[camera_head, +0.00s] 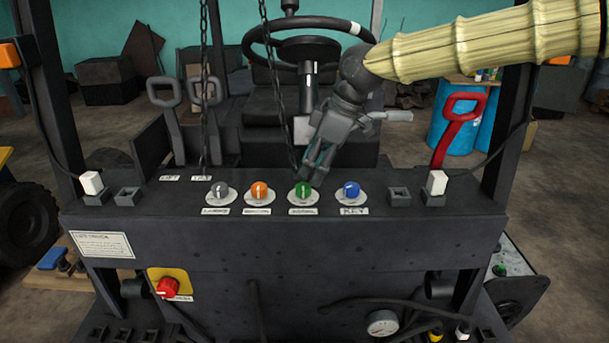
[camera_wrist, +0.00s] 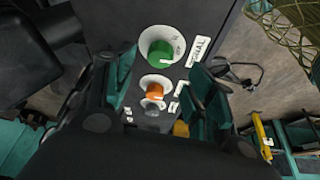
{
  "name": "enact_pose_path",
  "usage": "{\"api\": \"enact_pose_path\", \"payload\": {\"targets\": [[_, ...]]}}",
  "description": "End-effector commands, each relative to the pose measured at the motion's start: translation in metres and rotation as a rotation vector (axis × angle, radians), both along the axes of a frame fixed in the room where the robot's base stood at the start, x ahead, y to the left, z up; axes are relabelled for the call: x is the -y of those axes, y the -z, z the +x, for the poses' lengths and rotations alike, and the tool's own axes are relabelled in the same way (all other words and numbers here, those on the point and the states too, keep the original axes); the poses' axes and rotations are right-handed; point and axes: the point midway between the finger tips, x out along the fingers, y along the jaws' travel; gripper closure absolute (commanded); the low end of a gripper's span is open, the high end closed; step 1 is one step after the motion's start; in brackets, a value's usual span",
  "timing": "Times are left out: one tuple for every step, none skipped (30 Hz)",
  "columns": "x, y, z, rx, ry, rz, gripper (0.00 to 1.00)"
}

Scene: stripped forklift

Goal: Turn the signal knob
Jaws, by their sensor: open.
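The signal knob is the green knob (camera_head: 303,189) on a white round plate, on top of the dark panel. In the wrist view the green knob (camera_wrist: 160,53) has a label reading SIGNAL beside it. My gripper (camera_head: 312,170) comes down from behind the panel, its fingertips close to the green knob's far side. In the wrist view my gripper (camera_wrist: 164,72) is open, with teal-padded fingers apart and nothing between them; the knob shows just past the tips. I cannot tell whether a finger touches it.
An orange knob (camera_head: 259,190) and a grey knob (camera_head: 218,192) sit to the left, a blue KEY knob (camera_head: 351,192) to the right. A hanging chain (camera_head: 278,95) runs close to my gripper. A steering wheel (camera_head: 304,41) and red-handled lever (camera_head: 459,125) stand behind.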

Motion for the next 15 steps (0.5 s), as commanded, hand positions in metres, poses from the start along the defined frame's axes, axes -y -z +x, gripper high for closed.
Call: {"api": "enact_pose_path", "payload": {"targets": [[-0.003, 0.005, 0.000, -0.002, -0.001, -0.002, 0.45], [-0.005, 0.009, 0.001, -0.002, -0.001, -0.002, 0.45], [-0.007, 0.015, 0.001, -0.003, -0.001, -0.002, 0.45], [-0.009, 0.018, 0.001, -0.002, -0.001, -0.001, 0.45], [-0.010, 0.021, 0.002, -0.001, -0.002, 0.000, 0.45], [-0.012, 0.026, 0.002, -0.002, -0.002, -0.001, 0.45], [-0.013, 0.029, 0.002, -0.001, 0.000, -0.001, 0.45], [-0.015, 0.032, 0.003, -0.001, 0.000, 0.000, 0.45], [-0.016, 0.035, 0.003, -0.001, -0.001, 0.000, 0.45], [-0.017, 0.037, 0.003, -0.001, -0.001, -0.001, 0.45], [-0.018, 0.039, 0.003, 0.000, -0.002, -0.001, 0.45], [-0.018, 0.042, 0.003, 0.000, -0.002, -0.001, 0.45], [-0.019, 0.043, 0.003, 0.000, -0.002, -0.001, 0.45], [-0.019, 0.045, 0.003, 0.000, -0.002, 0.000, 0.45], [-0.020, 0.046, 0.003, 0.001, -0.002, 0.000, 0.45]]}}
